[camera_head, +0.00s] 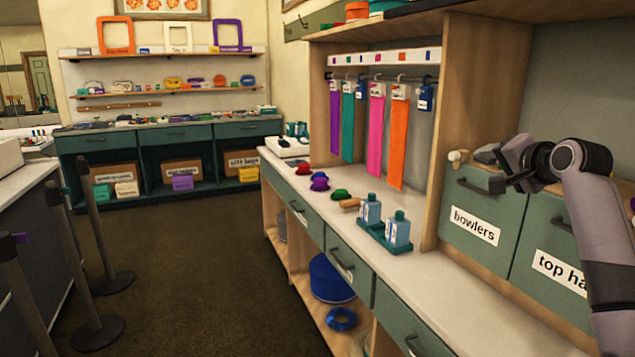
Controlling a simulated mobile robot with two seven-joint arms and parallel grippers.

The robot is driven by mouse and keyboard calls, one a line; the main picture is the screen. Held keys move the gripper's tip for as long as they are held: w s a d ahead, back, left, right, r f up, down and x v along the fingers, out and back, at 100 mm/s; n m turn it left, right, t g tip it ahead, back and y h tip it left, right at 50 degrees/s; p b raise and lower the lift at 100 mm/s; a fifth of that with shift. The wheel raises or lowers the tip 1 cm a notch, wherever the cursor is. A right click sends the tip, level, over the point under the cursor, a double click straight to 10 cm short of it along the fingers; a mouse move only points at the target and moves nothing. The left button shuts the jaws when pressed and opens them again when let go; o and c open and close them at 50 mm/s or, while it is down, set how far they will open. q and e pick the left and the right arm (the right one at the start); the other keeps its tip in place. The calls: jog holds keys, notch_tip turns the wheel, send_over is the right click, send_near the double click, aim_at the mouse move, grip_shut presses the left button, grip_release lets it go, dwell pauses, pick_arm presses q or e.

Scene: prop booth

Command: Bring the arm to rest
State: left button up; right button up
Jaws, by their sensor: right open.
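My right arm (596,215) comes in from the right edge, raised in front of the green drawers. Its gripper (498,170) points left, in front of the upper part of the drawer labelled "bowlers" (472,225). The jaws are open, and I see nothing held between them. I cannot tell whether the gripper touches the drawer front. My left gripper is out of view.
The white counter (440,266) below holds a green tray (385,240) with two blue bottles, a brush and small hats. Coloured ties (376,130) hang behind. Dark posts (84,235) stand at left. The floor (190,260) between is clear.

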jog(key=s+a+f+n+g, duration=0.15)
jog(key=s+f, duration=0.25)
jog(key=f, duration=0.7)
jog(key=s+a+f+n, duration=0.3)
jog(key=s+f, duration=0.1)
jog(key=f, duration=0.7)
jog(key=s+a+f+n, duration=0.2)
jog(key=s+f, duration=0.2)
jog(key=f, duration=0.7)
jog(key=s+a+f+n, duration=0.2)
jog(key=s+f, duration=0.3)
jog(key=s, duration=0.5)
jog(key=s+a+f+n+g, duration=0.1)
jog(key=s+a+f+n, duration=0.1)
jog(key=s, duration=0.7)
jog(key=s+a+f+n+g, duration=0.1)
jog(key=s+a+f+n, duration=0.1)
jog(key=s+f, duration=0.5)
jog(key=s+a, duration=0.1)
jog(key=s, duration=0.2)
jog(key=shift+s+a+f, duration=0.35)
jog(key=shift+a, duration=0.05)
